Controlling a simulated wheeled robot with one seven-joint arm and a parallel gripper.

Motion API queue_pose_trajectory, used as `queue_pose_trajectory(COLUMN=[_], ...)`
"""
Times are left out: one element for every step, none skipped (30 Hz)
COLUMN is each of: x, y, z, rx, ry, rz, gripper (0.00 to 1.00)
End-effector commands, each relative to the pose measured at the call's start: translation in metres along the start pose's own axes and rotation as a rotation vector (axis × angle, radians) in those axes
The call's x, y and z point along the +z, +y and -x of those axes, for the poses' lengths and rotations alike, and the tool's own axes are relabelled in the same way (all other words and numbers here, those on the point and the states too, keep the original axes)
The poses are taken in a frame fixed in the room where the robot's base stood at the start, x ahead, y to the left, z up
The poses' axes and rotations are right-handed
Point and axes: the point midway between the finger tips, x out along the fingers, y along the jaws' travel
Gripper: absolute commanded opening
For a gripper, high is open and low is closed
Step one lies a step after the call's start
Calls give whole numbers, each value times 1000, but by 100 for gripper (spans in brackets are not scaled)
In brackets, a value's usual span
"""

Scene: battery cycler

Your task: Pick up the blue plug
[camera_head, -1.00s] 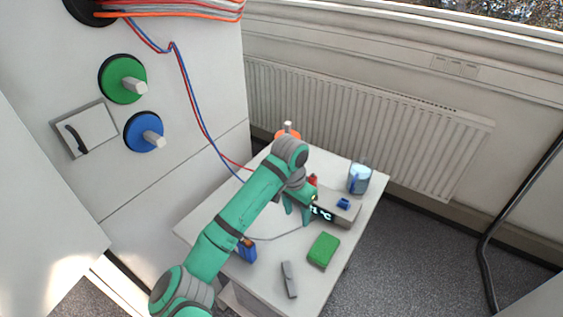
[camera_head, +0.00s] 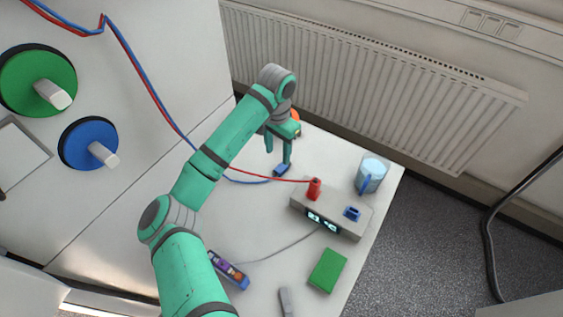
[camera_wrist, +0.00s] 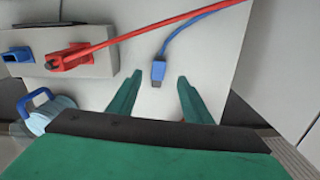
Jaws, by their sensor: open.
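The blue plug (camera_head: 281,170) lies on the white table at the end of a blue cable. In the wrist view the blue plug (camera_wrist: 158,71) shows between my fingertips, with its cable running up and right. My gripper (camera_head: 278,157) is open, pointing down, with its fingertips close to the plug. In the wrist view my gripper (camera_wrist: 159,78) has one finger on each side of the plug, apart from it. I cannot tell the exact height gap. The grey device (camera_head: 333,213) has a blue socket (camera_head: 352,214) and a red plug (camera_head: 314,188) in it.
A red cable (camera_wrist: 150,31) crosses from the red plug beside the blue cable. A mug (camera_head: 371,175) stands behind the device. A green block (camera_head: 327,271), a purple-and-blue item (camera_head: 229,270) and a grey item (camera_head: 287,302) lie at the front. The table's middle is mostly clear.

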Motion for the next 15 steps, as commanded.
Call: queue_pose_trajectory(x=[0, 0, 0, -1, -1, -2, -3, -3, -4, -5, -5, -6, -6, -7, -8], y=[1, 1, 1, 1, 1, 2, 2, 3, 4, 5, 5, 4, 4, 3, 2], z=[-9, -14, -19, -23, -27, -30, -32, -34, -36, -38, -39, -42, -44, -48, -53], rx=[2, 2, 1, 1, 1, 1, 0, 0, 0, 0, -1, -1, -1, -1, -1], ry=[-3, -2, -2, -2, -2, -1, -1, -1, -1, -1, -1, 0, -1, -1, -2], rz=[-1, -1, -1, -2, -3, -4, -5, -7, -9, -10, -10, -10, -9, -8, -7], gripper=[45, 45, 45, 45, 45, 45, 45, 45, 45, 45, 45, 45, 45, 45, 45])
